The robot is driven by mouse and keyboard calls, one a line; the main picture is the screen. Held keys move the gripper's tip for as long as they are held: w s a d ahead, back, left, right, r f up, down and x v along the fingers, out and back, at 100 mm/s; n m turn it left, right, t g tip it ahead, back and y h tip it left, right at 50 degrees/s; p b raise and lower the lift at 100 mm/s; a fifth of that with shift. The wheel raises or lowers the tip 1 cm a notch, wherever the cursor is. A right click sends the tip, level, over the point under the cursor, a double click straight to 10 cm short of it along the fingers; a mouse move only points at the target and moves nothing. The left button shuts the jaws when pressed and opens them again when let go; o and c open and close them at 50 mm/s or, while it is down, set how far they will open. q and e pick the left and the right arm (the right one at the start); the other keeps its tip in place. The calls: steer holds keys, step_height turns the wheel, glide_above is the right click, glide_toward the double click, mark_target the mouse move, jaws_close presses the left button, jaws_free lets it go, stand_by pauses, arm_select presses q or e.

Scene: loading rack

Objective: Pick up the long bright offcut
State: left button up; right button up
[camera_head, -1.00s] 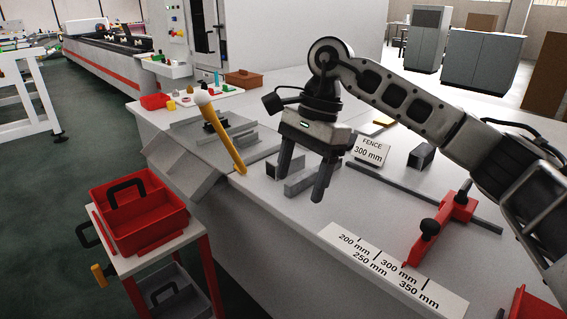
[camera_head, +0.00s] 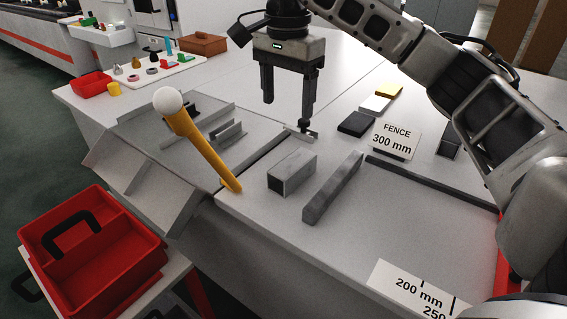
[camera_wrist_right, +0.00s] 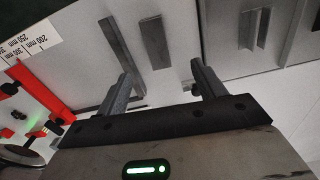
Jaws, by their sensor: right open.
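A long grey offcut (camera_head: 333,188) lies on the bench, slanting away from me; it also shows in the right wrist view (camera_wrist_right: 120,45). A shorter, thicker block (camera_head: 292,172) with a pale side lies just left of it, and shows in the wrist view (camera_wrist_right: 155,42). My right gripper (camera_head: 288,112) points down with its fingers apart and nothing between them. It is beyond both pieces, above the back part of the bench. In the wrist view both pieces appear ahead of the open fingers (camera_wrist_right: 160,73). My left gripper is out of view.
A yellow handle with a white knob (camera_head: 200,146) rises left of the offcuts. The fence sign (camera_head: 395,139) and dark blocks stand at the right. A red tote (camera_head: 110,283) is at lower left. A length scale (camera_head: 408,287) lies at the front.

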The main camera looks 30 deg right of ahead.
glide_above(293, 162)
steer(key=a, duration=0.1)
step_height(293, 162, down, 8)
steer(key=shift+f, duration=0.2)
steer(key=shift+d+f+p, duration=0.25)
steer(key=shift+f+p, duration=0.15)
steer(key=shift+f, duration=0.95)
steer(key=shift+d+f+p, duration=0.2)
steer(key=shift+f+p, duration=0.15)
steer(key=shift+f, duration=0.95)
steer(key=c, duration=1.1)
